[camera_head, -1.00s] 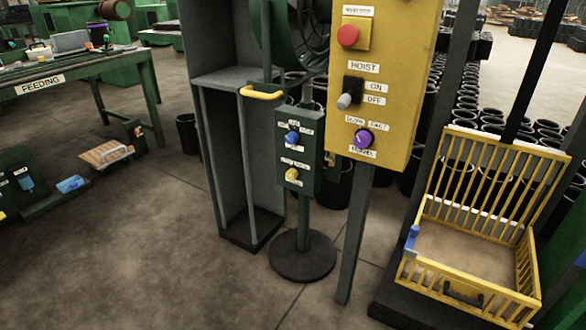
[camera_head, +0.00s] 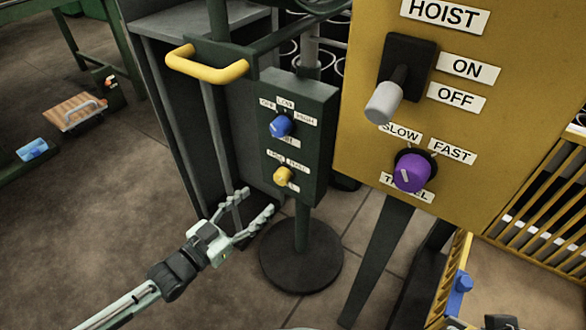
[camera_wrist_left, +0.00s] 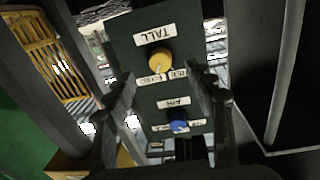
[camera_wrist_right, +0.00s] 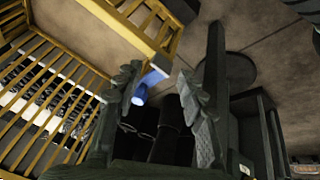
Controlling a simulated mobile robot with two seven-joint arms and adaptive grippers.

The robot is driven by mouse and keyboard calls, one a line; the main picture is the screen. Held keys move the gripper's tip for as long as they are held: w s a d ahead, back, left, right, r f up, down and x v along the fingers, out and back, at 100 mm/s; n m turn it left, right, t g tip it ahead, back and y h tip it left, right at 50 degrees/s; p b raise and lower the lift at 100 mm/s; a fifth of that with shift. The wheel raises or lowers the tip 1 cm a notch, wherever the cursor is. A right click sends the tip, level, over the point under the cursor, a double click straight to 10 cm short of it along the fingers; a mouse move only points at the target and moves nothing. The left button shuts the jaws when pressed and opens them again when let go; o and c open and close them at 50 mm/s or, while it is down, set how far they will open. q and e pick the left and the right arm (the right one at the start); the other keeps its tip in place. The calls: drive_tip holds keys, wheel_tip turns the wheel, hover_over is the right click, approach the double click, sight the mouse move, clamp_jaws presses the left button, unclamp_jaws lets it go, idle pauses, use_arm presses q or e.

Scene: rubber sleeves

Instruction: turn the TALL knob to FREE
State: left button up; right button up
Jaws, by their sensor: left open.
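The yellow TALL knob (camera_head: 283,176) sits low on a dark green panel (camera_head: 318,150), below the blue knob (camera_head: 281,126). The left wrist view, seen upside down, shows the yellow knob (camera_wrist_left: 160,60) with its TALL label on one side and two small labels on the other. Its pointer seems turned toward the FIXED label, though small. My left gripper (camera_head: 256,201) is open and empty, below and left of the knob, apart from it. Its fingers (camera_wrist_left: 165,85) stand either side of the panel's middle in its wrist view. My right gripper (camera_wrist_right: 158,75) is open and empty.
A yellow HOIST box (camera_head: 400,60) with a grey lever (camera_head: 385,100) and purple knob (camera_head: 411,171) stands close at right. A yellow handle (camera_head: 206,66) juts out left of the panel. A slatted yellow crate (camera_head: 548,190) is at far right.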

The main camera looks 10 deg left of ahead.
sight(278, 180)
use_arm(q)
drive_tip(key=x, duration=0.5)
drive_tip(key=r+x, duration=0.1)
drive_tip(key=x, duration=0.2)
drive_tip(key=shift+d+b, duration=0.1)
drive_tip(key=shift+b, duration=0.2)
use_arm(e)
drive_tip(key=w, duration=0.1)
drive_tip(key=w+a+r+t, duration=0.1)
drive_tip(key=w+a, duration=0.1)
drive_tip(key=shift+r+t+y, duration=0.25)
drive_tip(key=shift+t+y, duration=0.05)
use_arm(q)
drive_tip(key=shift+c, duration=0.6)
drive_tip(key=c, duration=1)
drive_tip(key=shift+c, duration=0.2)
